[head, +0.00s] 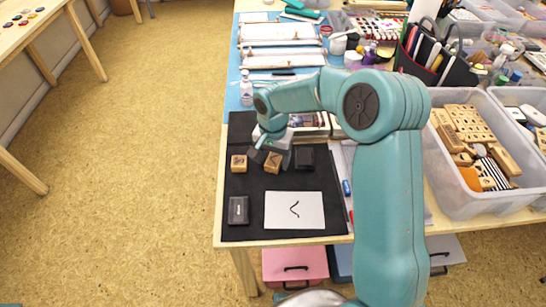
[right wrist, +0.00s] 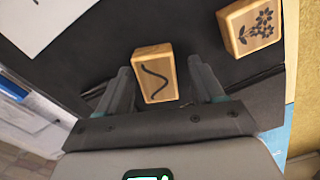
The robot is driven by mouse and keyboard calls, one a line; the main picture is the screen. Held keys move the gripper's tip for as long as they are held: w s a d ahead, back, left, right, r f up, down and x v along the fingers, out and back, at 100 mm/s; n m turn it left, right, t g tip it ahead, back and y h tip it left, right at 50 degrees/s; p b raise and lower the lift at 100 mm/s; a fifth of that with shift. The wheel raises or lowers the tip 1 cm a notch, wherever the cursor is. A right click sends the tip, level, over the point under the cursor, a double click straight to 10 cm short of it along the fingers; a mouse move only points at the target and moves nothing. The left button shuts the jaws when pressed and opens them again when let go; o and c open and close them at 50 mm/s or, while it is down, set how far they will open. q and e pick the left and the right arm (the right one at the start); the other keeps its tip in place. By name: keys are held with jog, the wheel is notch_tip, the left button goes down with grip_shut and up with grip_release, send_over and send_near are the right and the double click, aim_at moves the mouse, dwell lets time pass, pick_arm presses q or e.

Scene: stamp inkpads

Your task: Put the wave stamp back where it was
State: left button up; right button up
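The wave stamp (head: 272,163) is a small wooden block on the black mat (head: 262,185), set at an angle. In the right wrist view the wave stamp (right wrist: 155,75) shows a black wavy line on its face. My right gripper (head: 272,147) is over it, and in the wrist view the gripper (right wrist: 163,80) has its fingers apart on either side of the block, with a gap at the right finger. White paper (head: 280,210) with a printed wave lies in front; it also shows in the wrist view (right wrist: 40,20). My left gripper is not in view.
A flower stamp (head: 238,163) stands left of the wave stamp; it also shows in the wrist view (right wrist: 250,25). A dark square pad (head: 304,158) lies at right, a black inkpad (head: 238,210) at front left. A clear bin (head: 470,200) stands right.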

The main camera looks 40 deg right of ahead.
aim_at(273, 159)
jog(key=shift+r, duration=0.1)
notch_tip(273, 159, up, 12)
jog(key=p, duration=0.1)
dwell(0.4)
